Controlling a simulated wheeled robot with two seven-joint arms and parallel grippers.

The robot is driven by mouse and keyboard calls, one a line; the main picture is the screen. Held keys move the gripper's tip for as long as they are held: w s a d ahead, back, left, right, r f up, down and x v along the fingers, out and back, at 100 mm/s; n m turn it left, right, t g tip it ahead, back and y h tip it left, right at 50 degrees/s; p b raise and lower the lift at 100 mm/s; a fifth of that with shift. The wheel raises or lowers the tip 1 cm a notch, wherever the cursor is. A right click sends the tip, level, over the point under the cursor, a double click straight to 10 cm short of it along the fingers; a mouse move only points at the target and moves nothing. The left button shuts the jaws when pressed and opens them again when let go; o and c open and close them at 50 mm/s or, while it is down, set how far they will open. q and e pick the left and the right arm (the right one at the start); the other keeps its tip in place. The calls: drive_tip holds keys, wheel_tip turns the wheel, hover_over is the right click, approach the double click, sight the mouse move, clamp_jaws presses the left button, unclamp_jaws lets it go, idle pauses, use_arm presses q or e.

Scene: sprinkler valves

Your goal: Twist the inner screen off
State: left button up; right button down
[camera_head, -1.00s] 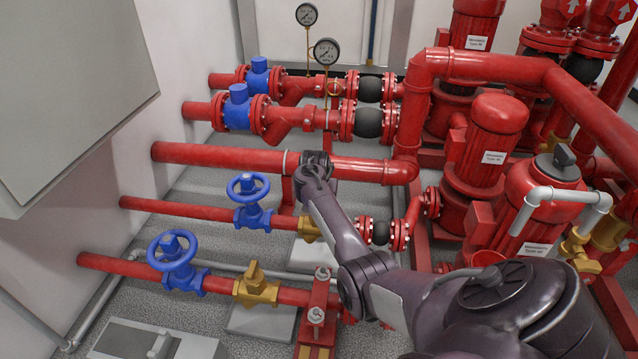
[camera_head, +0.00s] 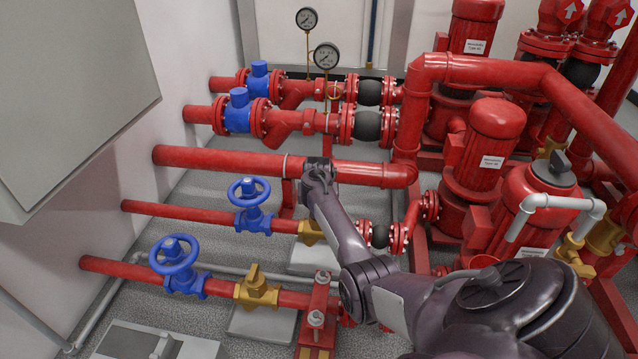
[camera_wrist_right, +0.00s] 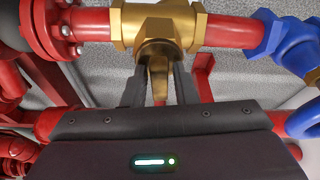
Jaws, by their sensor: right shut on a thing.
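The brass strainer (camera_head: 309,232) sits on the middle red pipe, partly covered by my right arm in the head view. In the right wrist view, the strainer body (camera_wrist_right: 155,22) spans the top middle, with a narrower brass piece (camera_wrist_right: 160,78) hanging from its branch. My right gripper (camera_wrist_right: 160,72) is shut on this brass piece, with one dark finger on each side. The gripper's fingers are hidden in the head view. I see no separate screen; anything inside the brass body is hidden. My left gripper is not in view.
A blue handwheel valve (camera_head: 251,205) stands left of the strainer. A second blue valve (camera_head: 176,265) and brass fitting (camera_head: 257,288) are on the nearer pipe. A thick red pipe (camera_head: 225,158) runs behind. Red pumps (camera_head: 480,160) crowd the right.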

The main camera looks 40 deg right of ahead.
drive_tip(key=shift+s+f+n+p, duration=0.1)
drive_tip(key=shift+n+p, duration=0.25)
drive_tip(key=shift+n, duration=0.25)
drive_tip(key=shift+f, duration=0.1)
drive_tip(key=shift+n+t+y+p, duration=0.3)
drive_tip(key=shift+n+y+p, duration=0.1)
drive_tip(key=shift+n+p, duration=0.4)
drive_tip(key=shift+n, duration=0.8)
